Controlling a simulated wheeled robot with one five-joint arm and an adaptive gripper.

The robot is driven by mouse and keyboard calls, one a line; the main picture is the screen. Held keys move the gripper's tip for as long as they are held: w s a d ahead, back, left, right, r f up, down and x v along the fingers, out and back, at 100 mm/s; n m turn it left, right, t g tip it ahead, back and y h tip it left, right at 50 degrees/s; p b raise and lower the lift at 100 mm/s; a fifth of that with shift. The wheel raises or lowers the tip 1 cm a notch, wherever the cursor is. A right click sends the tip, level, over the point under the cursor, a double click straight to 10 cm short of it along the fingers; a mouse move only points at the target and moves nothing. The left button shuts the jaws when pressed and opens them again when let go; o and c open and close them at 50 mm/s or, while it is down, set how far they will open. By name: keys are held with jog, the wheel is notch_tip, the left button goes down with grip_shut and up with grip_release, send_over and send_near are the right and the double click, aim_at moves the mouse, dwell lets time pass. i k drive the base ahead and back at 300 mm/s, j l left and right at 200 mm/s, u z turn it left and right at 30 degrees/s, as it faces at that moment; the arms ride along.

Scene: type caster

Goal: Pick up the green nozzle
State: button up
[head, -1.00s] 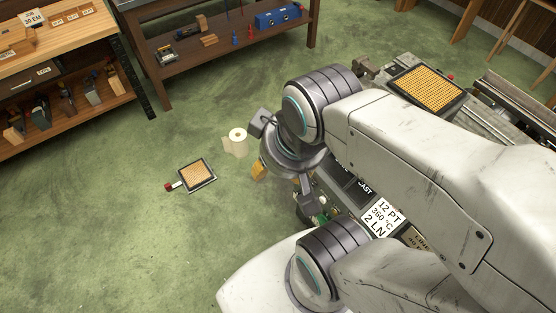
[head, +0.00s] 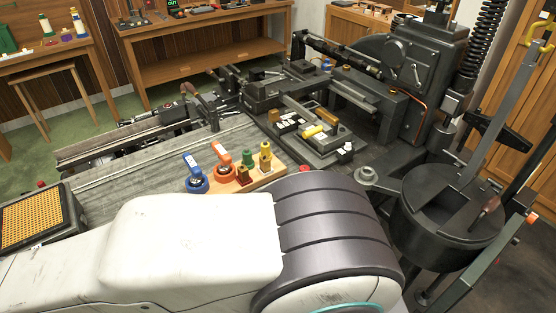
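A small green piece (head: 248,157), which looks like the green nozzle, stands on a wooden board on the machine bed near the middle of the head view. It appears to sit at a brown block (head: 243,175). A yellow piece (head: 265,151) stands close on its right, and an orange-handled item (head: 221,153) is on its left. My gripper is not in view; only my white arm link and dark joint fill the lower part of the view, in front of the board.
A blue-handled item (head: 192,166) stands left of the orange one. The casting machine (head: 405,80) rises behind and right, with a dark round pot (head: 450,220) at the right. A yellow-dotted tray (head: 32,222) lies at lower left. Shelves (head: 205,32) stand at the back.

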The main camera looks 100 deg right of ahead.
aim_at(247, 154)
jog(key=k+z, duration=0.1)
jog(key=z, duration=3)
